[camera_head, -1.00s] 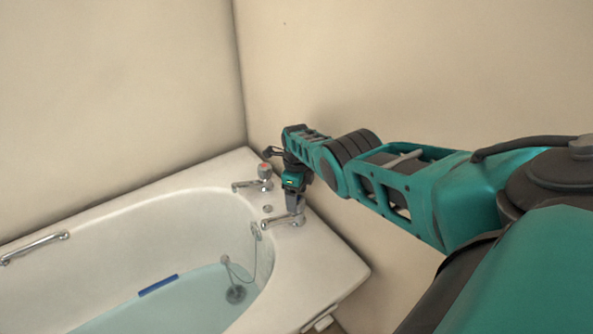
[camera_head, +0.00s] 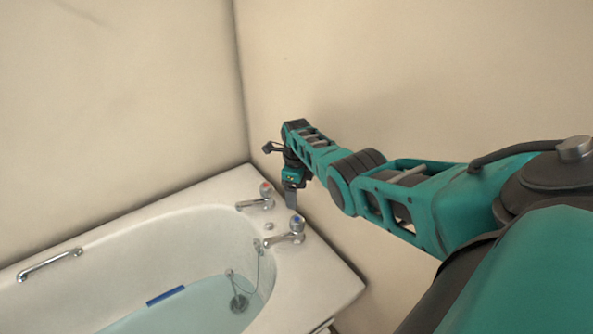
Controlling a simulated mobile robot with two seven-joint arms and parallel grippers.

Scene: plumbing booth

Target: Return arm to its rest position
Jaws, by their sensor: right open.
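My right arm comes in from the right, and its gripper (camera_head: 291,200) points down above the tap end of the bath. It is open and holds nothing that I can see. It is just behind and above the blue-topped tap (camera_head: 291,233), apart from its handle in the picture. The red-topped tap (camera_head: 262,198) is just left of the gripper. My left gripper is not in view.
The white bath (camera_head: 343,286) holds water, with a blue strip (camera_head: 166,295) and a plug on a chain (camera_head: 238,302). A chrome grab handle (camera_head: 50,264) is on the left rim. Beige walls (camera_head: 430,80) stand close behind and beside my arm.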

